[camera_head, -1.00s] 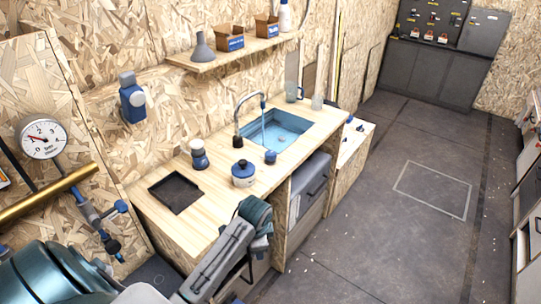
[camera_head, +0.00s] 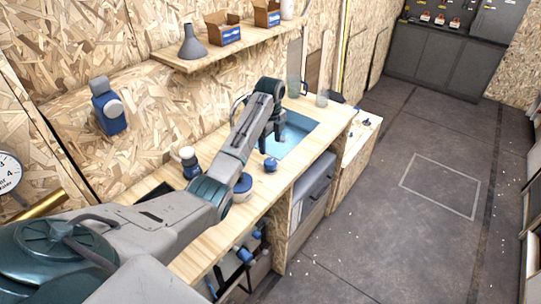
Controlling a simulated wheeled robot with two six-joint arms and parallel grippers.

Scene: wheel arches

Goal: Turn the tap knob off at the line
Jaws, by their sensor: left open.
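A small blue knob (camera_head: 271,164) stands on the wooden counter at the near edge of the blue sink (camera_head: 297,139). My left gripper (camera_head: 272,136) is open, pointing down over the sink's left side, just above and behind the knob in the picture. I cannot tell whether it touches anything. The tap (camera_head: 237,104) is mostly hidden behind my left arm; only part of its curved spout shows. Its water stream is not visible now. I cannot make out a line mark. My right gripper is not in view.
A blue-and-white jar (camera_head: 243,184) and a dark-topped bottle (camera_head: 188,160) stand on the counter (camera_head: 303,161) close to my left arm. Clear tumblers stand behind the sink. A shelf (camera_head: 228,50) with boxes and a funnel hangs above. The floor at right is clear.

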